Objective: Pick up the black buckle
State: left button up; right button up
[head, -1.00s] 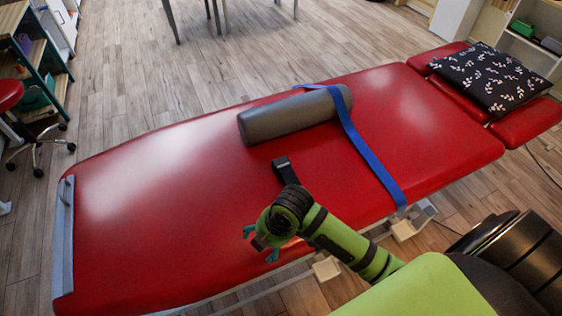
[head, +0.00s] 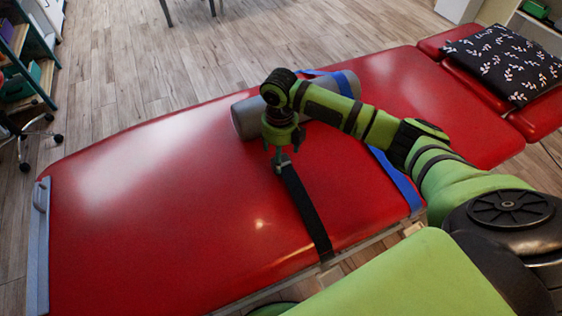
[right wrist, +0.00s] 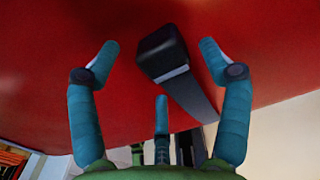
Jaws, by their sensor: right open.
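The black buckle (right wrist: 160,48) is a dark block at the end of a black strap (head: 305,212), which lies on the red treatment table (head: 150,210). In the right wrist view the buckle lies between the spread blue fingers of my right gripper (right wrist: 157,62), with space on both sides of it. In the head view my right gripper (head: 277,157) points down over the strap's far end, where the buckle (head: 282,166) is partly hidden by the fingers. The right gripper is open and holds nothing. My left gripper is not in view.
A grey bolster (head: 245,119) lies just behind my right gripper, with a blue strap (head: 398,180) across the table beside it. A patterned dark pillow (head: 503,62) rests at the far right end. The table's left half is clear.

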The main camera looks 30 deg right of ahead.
jog(key=shift+f, duration=2)
jog(key=c, duration=1.4)
jog(key=shift+d, duration=0.1)
